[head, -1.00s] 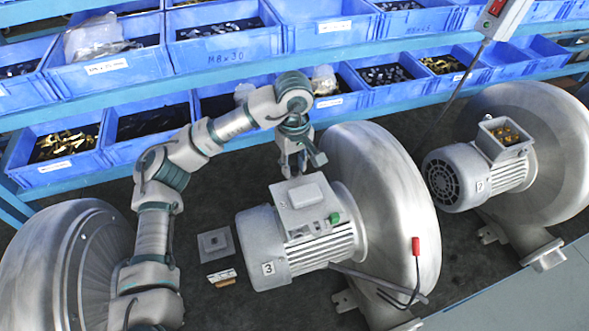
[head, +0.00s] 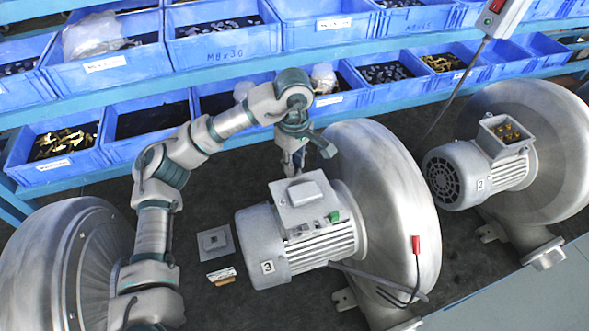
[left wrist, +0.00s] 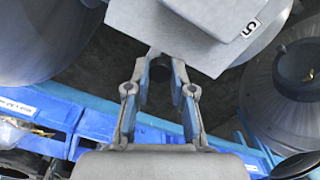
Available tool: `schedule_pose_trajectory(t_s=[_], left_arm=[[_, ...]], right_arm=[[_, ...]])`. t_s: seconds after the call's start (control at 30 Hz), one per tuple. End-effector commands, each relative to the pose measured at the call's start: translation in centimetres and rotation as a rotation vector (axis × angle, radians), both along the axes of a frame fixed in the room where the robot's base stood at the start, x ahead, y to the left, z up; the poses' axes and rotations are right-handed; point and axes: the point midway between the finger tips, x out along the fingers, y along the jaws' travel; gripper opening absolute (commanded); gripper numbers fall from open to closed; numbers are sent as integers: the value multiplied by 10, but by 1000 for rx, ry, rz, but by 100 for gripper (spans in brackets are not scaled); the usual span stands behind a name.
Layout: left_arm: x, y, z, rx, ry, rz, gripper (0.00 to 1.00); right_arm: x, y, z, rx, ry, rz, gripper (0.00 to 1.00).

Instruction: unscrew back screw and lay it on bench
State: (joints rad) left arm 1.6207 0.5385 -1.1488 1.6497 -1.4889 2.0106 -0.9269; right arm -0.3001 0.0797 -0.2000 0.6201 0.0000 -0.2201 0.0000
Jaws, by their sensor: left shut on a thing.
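My left gripper (head: 291,170) points down just behind the terminal box (head: 305,197) of the blower motor marked 3 (head: 262,262). In the left wrist view my left gripper (left wrist: 160,62) has its two fingers on either side of a small dark round part, which looks like the back screw (left wrist: 161,72), close to the box edge (left wrist: 175,42). It is shut on this part. In the head view the screw is hidden by the fingers and box. I cannot tell whether the screw is still seated. My right gripper is not in view.
A square grey plate (head: 215,242) and a small white-and-brown item (head: 221,275) lie on the dark bench (head: 225,205) left of the motor. The blower housing (head: 385,200) stands close on the right. Blue bins (head: 225,45) line the back.

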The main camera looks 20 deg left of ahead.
Motion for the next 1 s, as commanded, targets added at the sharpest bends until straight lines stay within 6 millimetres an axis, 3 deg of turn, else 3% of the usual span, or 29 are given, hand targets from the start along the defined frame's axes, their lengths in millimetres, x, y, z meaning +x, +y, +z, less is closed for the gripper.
schedule_pose_trajectory(t_s=[0.07,1.0], left_arm=[[0,0,-1,2,3,95,0],[0,0,12,1,1,85,0]], right_arm=[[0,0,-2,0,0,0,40],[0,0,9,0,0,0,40]])
